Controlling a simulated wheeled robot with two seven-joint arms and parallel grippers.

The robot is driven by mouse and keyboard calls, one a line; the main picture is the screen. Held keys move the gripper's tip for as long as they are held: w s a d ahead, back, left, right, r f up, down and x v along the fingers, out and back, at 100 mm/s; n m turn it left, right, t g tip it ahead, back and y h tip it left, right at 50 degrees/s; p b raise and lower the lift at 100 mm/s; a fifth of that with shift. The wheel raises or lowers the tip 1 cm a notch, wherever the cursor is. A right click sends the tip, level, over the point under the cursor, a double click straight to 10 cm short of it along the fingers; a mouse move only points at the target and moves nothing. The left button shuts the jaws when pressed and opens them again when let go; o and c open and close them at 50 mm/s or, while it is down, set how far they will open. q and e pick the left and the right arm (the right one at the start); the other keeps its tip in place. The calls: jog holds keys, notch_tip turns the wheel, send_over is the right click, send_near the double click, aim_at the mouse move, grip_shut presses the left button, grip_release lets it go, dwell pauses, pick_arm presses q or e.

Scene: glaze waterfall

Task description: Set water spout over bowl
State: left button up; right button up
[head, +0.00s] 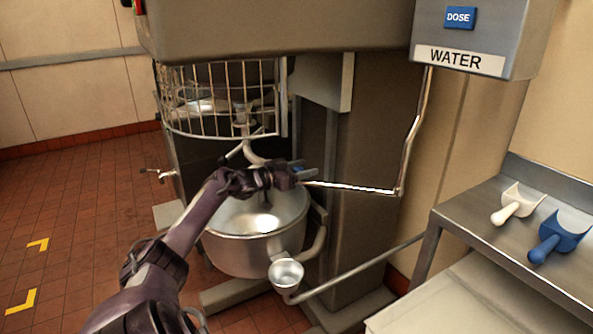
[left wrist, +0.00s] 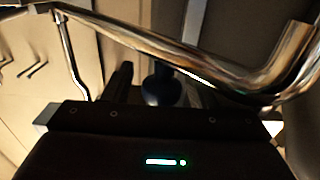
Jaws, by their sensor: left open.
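The water spout (head: 350,187) is a shiny metal pipe. It drops from the WATER box and bends left toward the mixer bowl (head: 250,250). Its free end is hidden behind my left gripper (head: 302,174) in the head view. The gripper is open, beside the pipe's left end and above the bowl's right side. In the left wrist view the spout (left wrist: 190,55) crosses the top, with its bent end at right. A dark blue knob (left wrist: 162,88) shows below the pipe, near the jaws; I cannot tell whether they touch it. My right gripper is not in view.
The mixer's wire guard (head: 220,100) stands raised above the bowl, with a mixing hook below it. The WATER box (head: 470,45) is at upper right. A steel table (head: 480,215) at right holds a white scoop (head: 515,205) and a blue scoop (head: 560,238). The left floor is clear.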

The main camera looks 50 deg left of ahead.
pick_arm(q)
jog(key=s+a, duration=0.1)
jog(key=s, duration=0.6)
jog(key=shift+s+p, duration=0.25)
jog(key=shift+p, duration=0.15)
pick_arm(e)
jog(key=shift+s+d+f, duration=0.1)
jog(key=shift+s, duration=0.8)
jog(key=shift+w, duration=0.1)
